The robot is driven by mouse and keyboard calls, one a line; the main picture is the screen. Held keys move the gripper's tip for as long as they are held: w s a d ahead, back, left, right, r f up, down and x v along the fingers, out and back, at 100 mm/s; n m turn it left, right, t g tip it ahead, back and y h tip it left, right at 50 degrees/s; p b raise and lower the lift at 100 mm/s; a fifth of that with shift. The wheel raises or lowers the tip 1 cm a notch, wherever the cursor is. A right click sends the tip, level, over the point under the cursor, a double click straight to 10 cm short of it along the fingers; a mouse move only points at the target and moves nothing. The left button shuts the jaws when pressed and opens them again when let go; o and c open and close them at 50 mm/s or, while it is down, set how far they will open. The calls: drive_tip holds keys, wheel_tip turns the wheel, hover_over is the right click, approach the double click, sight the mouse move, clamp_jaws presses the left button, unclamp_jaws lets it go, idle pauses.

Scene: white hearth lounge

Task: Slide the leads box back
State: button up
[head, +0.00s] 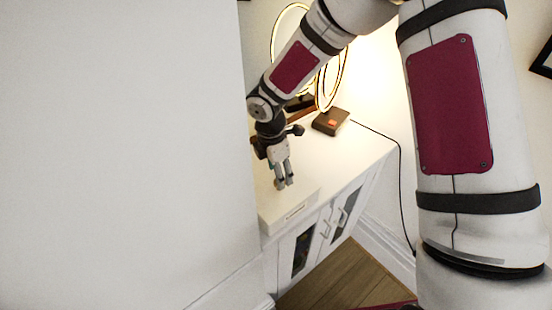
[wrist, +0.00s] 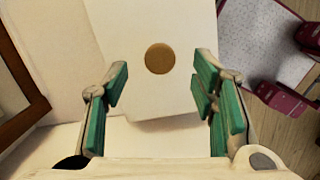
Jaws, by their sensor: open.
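The leads box looks to be the long, low white box (head: 290,208) with a small label on its front, at the near end of the white cabinet top. In the wrist view its white top (wrist: 150,95) bears a round brown disc (wrist: 160,58). My gripper (head: 285,184) points down over the box. In the wrist view its green-padded fingers (wrist: 163,95) are open, one on each side of the box's near end, with nothing held. I cannot tell whether the fingertips touch the box.
The white cabinet (head: 350,165) has glass doors with handles. Farther back on it stand a brown box (head: 331,121) with an orange mark and a lit ring lamp (head: 274,38). A black cable (head: 399,170) runs down the wall. A large white wall (head: 120,150) fills the left.

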drive_tip(key=shift+w+d+f, duration=0.1)
drive_tip(key=shift+d+f, duration=0.05)
drive_tip(key=shift+f, duration=1.1)
drive_tip(key=shift+d+f, duration=0.1)
drive_tip(key=shift+f, duration=1.15)
drive_tip(key=shift+c, duration=0.4)
clamp_jaws()
drive_tip(key=w+a+b, duration=0.7)
drive_tip(key=w+b, duration=0.2)
drive_tip(key=w, duration=0.2)
drive_tip(key=shift+w+a, duration=0.25)
drive_tip(key=shift+a, duration=0.15)
idle(0.5)
drive_tip(key=shift+o, duration=0.3)
unclamp_jaws()
wheel_tip(320, 180, up, 12)
drive_tip(key=a, duration=0.1)
drive_tip(key=shift+s+a, duration=0.2)
drive_tip(key=shift+s, duration=0.05)
